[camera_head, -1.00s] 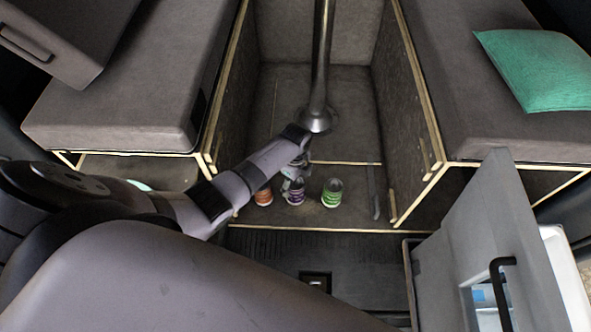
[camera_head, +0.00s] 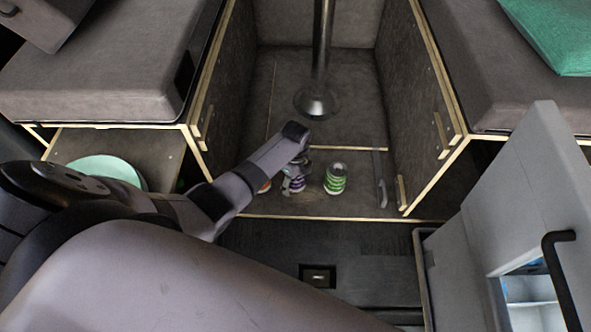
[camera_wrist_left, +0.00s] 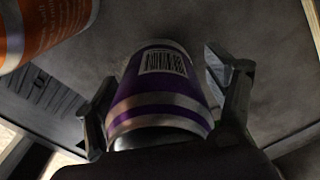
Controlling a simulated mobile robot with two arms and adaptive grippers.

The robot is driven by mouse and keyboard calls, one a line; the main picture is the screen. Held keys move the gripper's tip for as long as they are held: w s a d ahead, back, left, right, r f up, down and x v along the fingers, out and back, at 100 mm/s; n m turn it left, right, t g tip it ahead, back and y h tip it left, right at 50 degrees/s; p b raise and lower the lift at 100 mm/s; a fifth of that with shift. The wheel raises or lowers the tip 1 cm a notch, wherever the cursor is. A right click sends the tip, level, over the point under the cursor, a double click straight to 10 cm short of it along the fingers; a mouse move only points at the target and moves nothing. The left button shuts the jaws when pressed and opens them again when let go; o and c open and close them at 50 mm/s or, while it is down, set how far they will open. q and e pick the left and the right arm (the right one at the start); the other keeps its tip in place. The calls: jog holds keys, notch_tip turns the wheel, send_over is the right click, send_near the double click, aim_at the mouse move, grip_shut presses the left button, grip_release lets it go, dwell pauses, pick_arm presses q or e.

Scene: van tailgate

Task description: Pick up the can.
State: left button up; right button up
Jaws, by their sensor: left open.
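A purple can with silver bands (camera_wrist_left: 158,92) stands between the two open fingers of my left gripper (camera_wrist_left: 160,100) in the left wrist view. A gap shows between the can and each finger there. In the head view my left gripper (camera_head: 294,182) is down at the floor, and the purple can (camera_head: 297,184) is partly hidden by it. A green can (camera_head: 335,179) stands upright to the right, apart from the gripper. An orange can (camera_head: 264,187) is mostly hidden behind my left arm; it also shows at the upper left of the left wrist view (camera_wrist_left: 42,30). My right gripper is out of view.
A metal post (camera_head: 318,100) rises from the floor behind the cans. Benches (camera_head: 100,75) stand on both sides. An open fridge lid (camera_head: 530,190) is at the right. A green cushion (camera_head: 560,32) lies on the right bench. The floor right of the green can has a dark handle (camera_head: 381,180).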

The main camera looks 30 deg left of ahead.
pick_arm(q)
jog(key=shift+c, duration=0.5)
jog(key=c, duration=1.4)
jog(key=shift+r, duration=0.2)
jog(key=shift+r+p, duration=0.7)
jog(key=shift+p, duration=0.25)
jog(key=shift+r+p, duration=8.9)
jog(key=shift+r, duration=0.25)
